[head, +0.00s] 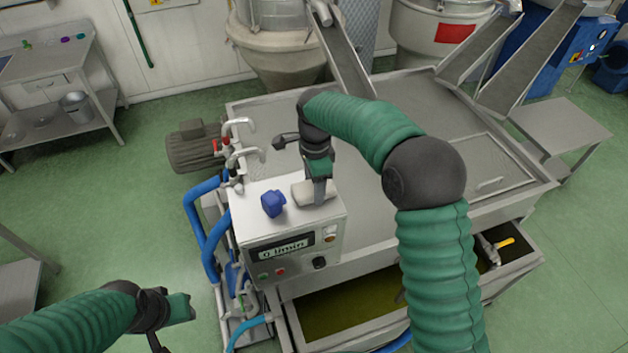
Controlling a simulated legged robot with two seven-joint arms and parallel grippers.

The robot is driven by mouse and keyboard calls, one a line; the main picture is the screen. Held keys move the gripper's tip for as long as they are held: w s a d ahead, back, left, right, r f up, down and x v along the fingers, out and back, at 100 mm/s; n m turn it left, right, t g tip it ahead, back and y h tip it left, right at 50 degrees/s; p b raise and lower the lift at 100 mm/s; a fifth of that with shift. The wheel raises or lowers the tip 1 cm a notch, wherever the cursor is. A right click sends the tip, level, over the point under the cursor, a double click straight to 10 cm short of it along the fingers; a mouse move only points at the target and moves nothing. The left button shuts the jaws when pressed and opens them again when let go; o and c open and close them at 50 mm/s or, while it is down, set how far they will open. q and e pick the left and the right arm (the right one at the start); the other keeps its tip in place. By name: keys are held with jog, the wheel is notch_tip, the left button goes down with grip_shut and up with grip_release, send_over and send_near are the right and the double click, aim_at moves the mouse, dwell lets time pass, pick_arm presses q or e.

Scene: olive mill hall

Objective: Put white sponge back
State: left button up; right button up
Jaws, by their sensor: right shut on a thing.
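The white sponge (302,194), a pale rounded block, is at the top of the metal control box (244,222). My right gripper (319,192) points down and is shut on the sponge, with a finger in front of its right part. I cannot tell whether the sponge touches the box top or is just above it. My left gripper (182,307) is at the lower left, over the floor and away from the box. Its jaw opening does not show clearly.
A blue faceted object (273,203) stands on the box top, just left of the sponge. White-handled pipes (238,150) and blue hoses (201,215) run along the box's left side. A large flat metal machine cover (400,120) lies behind. An open trough (345,312) of dark greenish liquid is in front.

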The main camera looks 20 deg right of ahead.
jog(key=shift+w+d+f, duration=0.1)
jog(key=shift+d+f, duration=0.05)
jog(key=o, duration=1.2)
jog(key=shift+a, duration=0.2)
jog(key=shift+a, duration=0.1)
jog(key=shift+r, duration=0.35)
notch_tip(320, 180, up, 12)
jog(key=b, duration=0.3)
jog(key=shift+f, duration=0.25)
